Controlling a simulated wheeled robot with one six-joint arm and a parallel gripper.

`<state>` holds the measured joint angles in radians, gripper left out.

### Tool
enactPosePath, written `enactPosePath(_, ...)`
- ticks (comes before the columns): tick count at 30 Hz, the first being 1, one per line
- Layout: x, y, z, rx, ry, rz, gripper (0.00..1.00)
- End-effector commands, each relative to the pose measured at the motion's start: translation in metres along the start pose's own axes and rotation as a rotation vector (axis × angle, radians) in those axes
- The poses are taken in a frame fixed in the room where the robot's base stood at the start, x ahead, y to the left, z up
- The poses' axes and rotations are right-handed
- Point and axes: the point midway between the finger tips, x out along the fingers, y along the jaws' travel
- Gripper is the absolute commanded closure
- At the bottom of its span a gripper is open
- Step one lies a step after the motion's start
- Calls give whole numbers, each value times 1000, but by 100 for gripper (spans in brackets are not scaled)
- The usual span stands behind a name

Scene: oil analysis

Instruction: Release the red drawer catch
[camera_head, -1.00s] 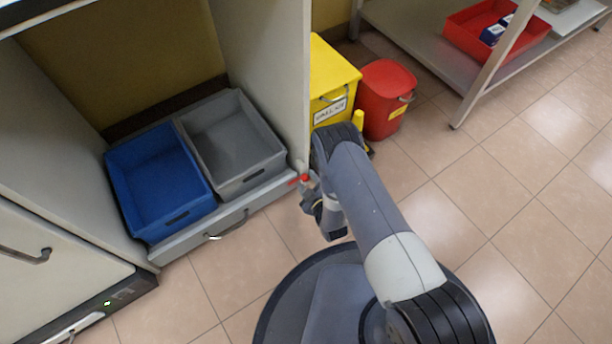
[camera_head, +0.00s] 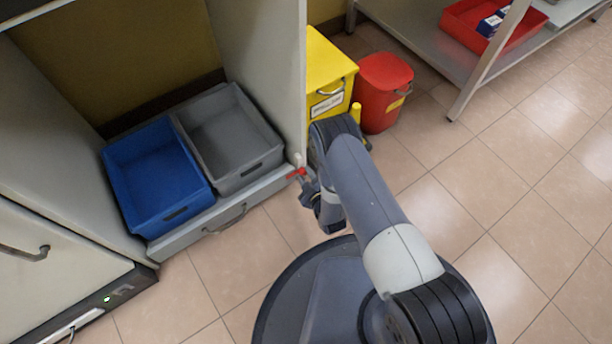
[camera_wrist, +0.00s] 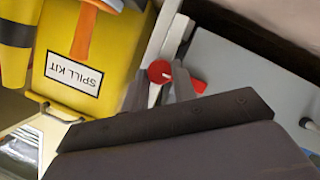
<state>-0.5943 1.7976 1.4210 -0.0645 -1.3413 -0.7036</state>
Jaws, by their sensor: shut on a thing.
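The red drawer catch (camera_head: 297,173) sits at the right end of the grey drawer front (camera_head: 222,218), beside the cabinet's side panel. In the wrist view the red catch (camera_wrist: 160,72) shows a round red knob between my fingers and a red lever part to its right. My gripper (camera_head: 308,188) is at the catch, shut on it; in the wrist view its two fingers (camera_wrist: 163,88) stand on either side of the knob. The drawer, with a metal handle (camera_head: 226,220), holds a blue bin (camera_head: 150,232) and a grey bin (camera_head: 240,185).
A yellow spill kit box (camera_head: 327,105) and a red lidded bin (camera_head: 382,95) stand right of the cabinet. A metal shelf (camera_head: 430,50) with a red tray (camera_head: 470,38) is at upper right. The tiled floor at right is clear.

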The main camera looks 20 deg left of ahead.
Motion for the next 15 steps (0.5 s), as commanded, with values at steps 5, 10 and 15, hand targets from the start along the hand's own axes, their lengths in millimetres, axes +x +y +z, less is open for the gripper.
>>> enactPosePath(5, 0, 1, 0, 55, 2, -22, 97)
enactPosePath(10, 0, 2, 1, 159, 5, -61, 97)
enactPosePath(15, 0, 4, 1, 301, 10, -115, 97)
